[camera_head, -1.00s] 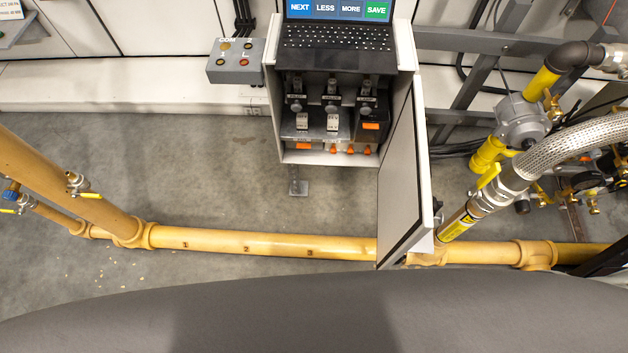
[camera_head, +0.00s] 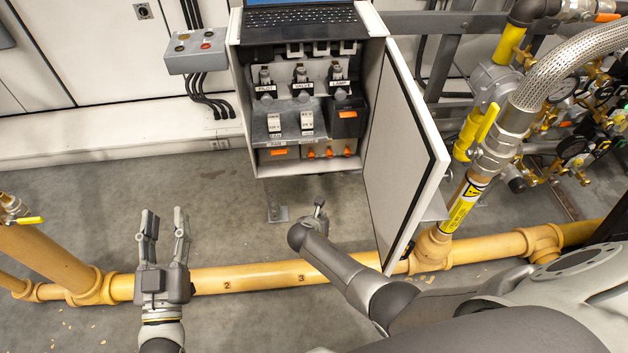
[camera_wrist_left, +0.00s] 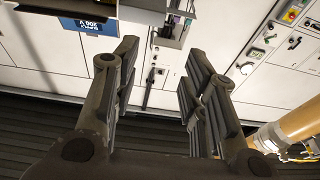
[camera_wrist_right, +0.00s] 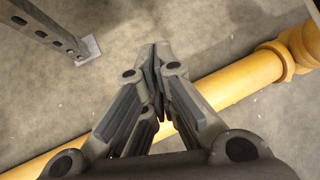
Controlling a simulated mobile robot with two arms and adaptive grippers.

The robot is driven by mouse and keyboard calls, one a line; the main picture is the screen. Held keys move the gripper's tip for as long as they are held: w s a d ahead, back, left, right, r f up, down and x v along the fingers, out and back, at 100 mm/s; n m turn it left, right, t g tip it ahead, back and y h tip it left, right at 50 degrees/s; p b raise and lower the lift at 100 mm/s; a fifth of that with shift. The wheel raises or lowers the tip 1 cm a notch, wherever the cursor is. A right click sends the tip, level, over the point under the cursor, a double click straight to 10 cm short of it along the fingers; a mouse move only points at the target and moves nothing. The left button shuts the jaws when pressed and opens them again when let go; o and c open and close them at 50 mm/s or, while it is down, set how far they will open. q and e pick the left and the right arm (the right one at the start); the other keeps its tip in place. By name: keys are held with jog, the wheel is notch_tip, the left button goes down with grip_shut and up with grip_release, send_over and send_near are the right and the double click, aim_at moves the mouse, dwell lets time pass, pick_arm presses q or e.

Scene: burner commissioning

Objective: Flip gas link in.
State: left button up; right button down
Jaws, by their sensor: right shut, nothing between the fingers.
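The open control cabinet (camera_head: 245,115) stands ahead in the head view. Inside, a row of three small levers carries labels that seem to read PILOT (camera_head: 265,78), VALVE (camera_head: 301,76) and LAMP (camera_head: 338,76). I cannot tell which part is the gas link; no gas label is readable. My left gripper (camera_head: 164,214) is open and empty, left of and below the cabinet, over the floor and yellow pipe. My right gripper (camera_head: 319,206) is shut and empty, in front of and below the cabinet; its shut fingertips show in the right wrist view (camera_wrist_right: 160,52).
The cabinet door (camera_head: 405,150) hangs open to the right. A laptop (camera_head: 300,16) sits on top. A grey button box (camera_head: 195,50) is at left. A yellow pipe (camera_head: 240,279) runs along the floor. A braided hose (camera_head: 570,60) and valves crowd the right.

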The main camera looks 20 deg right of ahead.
pick_arm(q)
jog(key=s+a+r+t+h+b, duration=0.1)
jog(key=s+a+r+t+b, duration=0.2)
jog(key=s+r+t+b, duration=0.3)
jog(key=s+r+b, duration=0.1)
jog(key=s+r, duration=0.3)
jog(key=r, duration=0.5)
jog(key=shift+s+r+t+h, duration=0.15)
jog(key=shift+r+t+h, duration=0.15)
jog(key=shift+r+h, duration=0.1)
pick_arm(e)
jog(key=w+r+n+t+h, duration=0.2)
jog(key=w+r+n+h, duration=0.1)
jog(key=w+r+n, duration=0.4)
jog(key=w+r, duration=0.2)
jog(key=w, duration=0.2)
jog(key=shift+a+t+h, duration=0.15)
jog(key=shift+t+h, duration=0.15)
